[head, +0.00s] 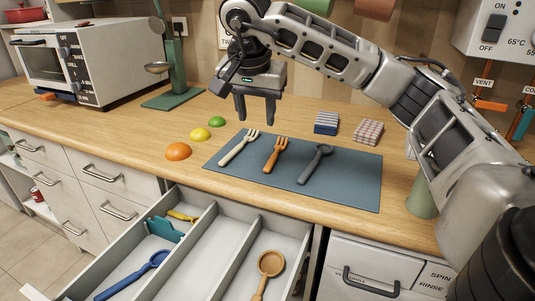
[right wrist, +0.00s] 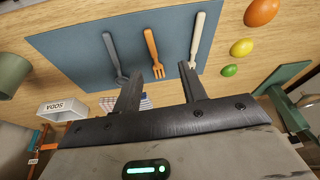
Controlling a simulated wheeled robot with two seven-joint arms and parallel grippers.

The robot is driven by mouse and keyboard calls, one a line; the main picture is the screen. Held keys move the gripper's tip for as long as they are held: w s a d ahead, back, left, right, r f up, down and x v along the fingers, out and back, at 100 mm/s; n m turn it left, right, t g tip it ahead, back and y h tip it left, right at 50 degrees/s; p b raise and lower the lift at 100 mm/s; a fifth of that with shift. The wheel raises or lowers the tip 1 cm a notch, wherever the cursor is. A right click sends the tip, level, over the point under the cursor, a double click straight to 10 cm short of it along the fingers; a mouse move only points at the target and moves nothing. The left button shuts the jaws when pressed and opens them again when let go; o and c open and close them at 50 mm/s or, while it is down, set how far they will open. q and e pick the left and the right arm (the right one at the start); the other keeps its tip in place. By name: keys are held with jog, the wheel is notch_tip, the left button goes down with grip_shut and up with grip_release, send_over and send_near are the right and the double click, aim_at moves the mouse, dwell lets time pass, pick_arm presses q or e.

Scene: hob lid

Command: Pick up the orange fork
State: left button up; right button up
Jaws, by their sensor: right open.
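The orange fork (head: 274,155) lies on a blue-grey mat (head: 345,190) on the counter, between a white fork (head: 238,148) and a grey spoon-like utensil (head: 315,164). My right gripper (head: 256,120) is open and empty, held above the mat's back edge near the white and orange forks. In the right wrist view the orange fork (right wrist: 153,55) shows between the two fingers of the gripper (right wrist: 162,85), beyond their tips, with the white fork (right wrist: 196,45) beside it. My left gripper is not in view.
An open drawer (head: 207,215) below holds a blue spoon, a teal tool, a yellow utensil and a wooden spoon (head: 269,265). Orange, yellow and green round objects (head: 200,134) sit left of the mat. Folded cloths (head: 327,122) lie behind it.

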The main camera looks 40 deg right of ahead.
jog(key=d+h, duration=0.1)
jog(key=d, duration=0.2)
jog(key=b, duration=0.2)
send_near(273, 157)
jog(key=shift+w+d+f, duration=0.25)
jog(key=shift+d+f, duration=0.4)
jog(key=shift+f, duration=0.25)
jog(key=shift+x, duration=2.8)
jog(key=shift+a+f, duration=0.15)
grip_shut()
